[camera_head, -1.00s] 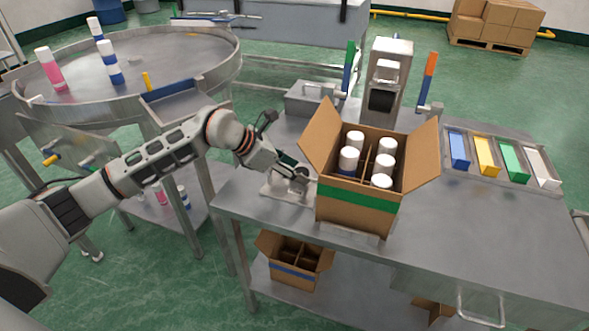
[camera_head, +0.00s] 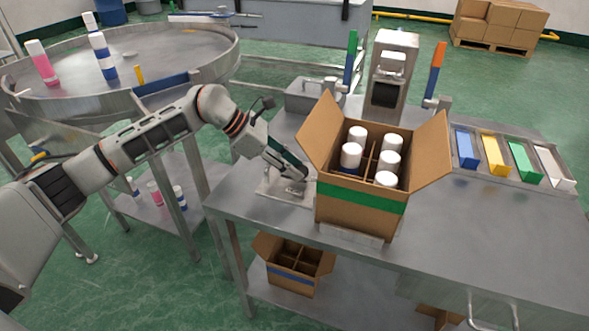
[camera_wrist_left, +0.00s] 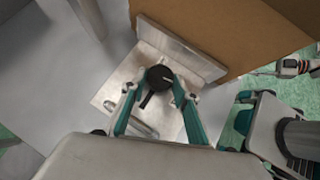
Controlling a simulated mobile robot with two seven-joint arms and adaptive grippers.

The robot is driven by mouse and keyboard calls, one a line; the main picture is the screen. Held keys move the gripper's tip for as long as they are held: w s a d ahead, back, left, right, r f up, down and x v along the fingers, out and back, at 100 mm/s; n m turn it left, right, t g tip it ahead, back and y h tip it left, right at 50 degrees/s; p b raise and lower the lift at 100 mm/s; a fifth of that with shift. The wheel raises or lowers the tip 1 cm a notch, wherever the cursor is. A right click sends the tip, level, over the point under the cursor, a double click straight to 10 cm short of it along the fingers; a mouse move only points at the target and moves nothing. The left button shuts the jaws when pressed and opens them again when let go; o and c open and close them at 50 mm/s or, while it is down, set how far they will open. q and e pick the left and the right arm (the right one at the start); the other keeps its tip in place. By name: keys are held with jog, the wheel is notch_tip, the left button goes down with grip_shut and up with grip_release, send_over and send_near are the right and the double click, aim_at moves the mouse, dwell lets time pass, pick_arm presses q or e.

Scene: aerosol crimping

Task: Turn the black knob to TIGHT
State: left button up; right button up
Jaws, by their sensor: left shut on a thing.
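The black knob (camera_wrist_left: 158,77) shows in the left wrist view on a flat metal plate (camera_wrist_left: 115,88) with an upright back wall. It is round, with a light mark on top and a short dark bar beside it toward the gripper. My left gripper (camera_wrist_left: 152,84) has its two teal fingers around the knob, one on each side, and is shut on it. In the head view my left gripper (camera_head: 297,173) reaches down at the plate (camera_head: 272,187), left of the open carton, and hides the knob. I cannot read any TIGHT marking.
The open carton (camera_head: 360,196) with several white-capped cans stands close to the right of my left gripper; its cardboard wall (camera_wrist_left: 235,30) rises beside the plate. A metal crimping machine (camera_head: 391,75) stands behind. The table (camera_head: 480,225) is clear at front right.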

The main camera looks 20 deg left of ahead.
pick_arm(q)
jog(key=shift+w+f+m+b, duration=0.15)
jog(key=shift+f+m+b, duration=0.15)
jog(key=shift+f, duration=0.1)
jog(key=shift+g, duration=0.4)
jog(key=shift+r+m+g+b, duration=0.25)
jog(key=shift+m+g+b, duration=0.05)
jog(key=shift+m+b, duration=0.4)
jog(key=shift+r, duration=0.1)
pick_arm(e)
jog(key=shift+w+a+r, duration=0.15)
jog(key=shift+w+a, duration=0.25)
jog(key=shift+w, duration=0.05)
jog(key=shift+a+r, duration=0.1)
pick_arm(q)
jog(key=o, duration=1.1)
pick_arm(e)
jog(key=shift+s+f, duration=0.15)
jog(key=shift+f, duration=0.1)
